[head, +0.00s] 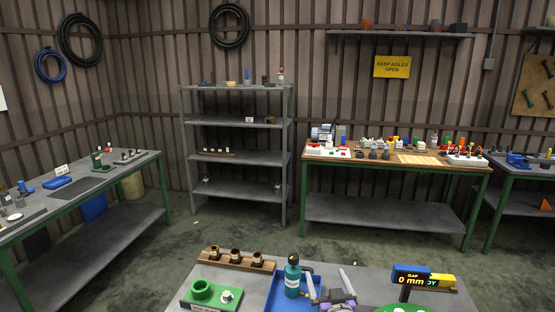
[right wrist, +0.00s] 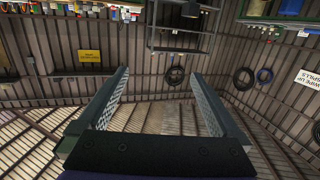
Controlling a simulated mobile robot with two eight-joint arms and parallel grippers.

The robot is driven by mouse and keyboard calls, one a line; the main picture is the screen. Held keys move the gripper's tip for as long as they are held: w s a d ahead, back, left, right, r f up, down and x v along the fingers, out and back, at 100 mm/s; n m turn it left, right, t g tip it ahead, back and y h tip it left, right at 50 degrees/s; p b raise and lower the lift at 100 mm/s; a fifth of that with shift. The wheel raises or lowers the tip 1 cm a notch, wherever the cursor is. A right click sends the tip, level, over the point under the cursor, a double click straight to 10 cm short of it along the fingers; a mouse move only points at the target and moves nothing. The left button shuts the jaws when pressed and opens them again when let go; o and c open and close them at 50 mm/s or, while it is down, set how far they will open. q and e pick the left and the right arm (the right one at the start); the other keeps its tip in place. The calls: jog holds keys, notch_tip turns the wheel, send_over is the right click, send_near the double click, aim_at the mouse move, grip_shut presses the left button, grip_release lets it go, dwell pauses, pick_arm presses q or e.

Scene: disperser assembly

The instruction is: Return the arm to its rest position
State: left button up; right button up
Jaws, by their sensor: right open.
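My right gripper (head: 326,279) is low in the middle of the head view, over the near table, with its fingers pointing up and away. In the right wrist view the gripper (right wrist: 160,72) is open, with two ridged fingers wide apart and nothing between them. That camera looks across the room at the walls and shelves, upside down. A teal bottle (head: 292,278) with a dark cap and white label stands upright in a blue tray (head: 276,300), just left of the right gripper. My left gripper is not in view.
On the near table (head: 345,271) are a wooden rack with brown cups (head: 237,258), a green fixture with a ring (head: 202,292) and a display reading "GAP 0 mm" (head: 411,277). A shelf unit (head: 235,156), side bench (head: 85,185) and back workbench (head: 395,165) stand beyond open floor.

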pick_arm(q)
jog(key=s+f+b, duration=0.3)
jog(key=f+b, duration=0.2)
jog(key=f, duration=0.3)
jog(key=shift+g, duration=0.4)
pick_arm(e)
jog(key=s+d+f+g, duration=0.1)
jog(key=s+f+g, duration=0.2)
jog(key=s, duration=0.7)
jog(key=s+d+f+g+h, duration=0.1)
jog(key=s+f+g, duration=0.3)
jog(key=s+f, duration=0.4)
jog(key=s+d+f+m+g, duration=0.1)
jog(key=s+f+g, duration=0.3)
jog(key=s, duration=1)
notch_tip(320, 180, down, 2)
jog(key=shift+d+f, duration=0.25)
jog(key=shift+d, duration=0.65)
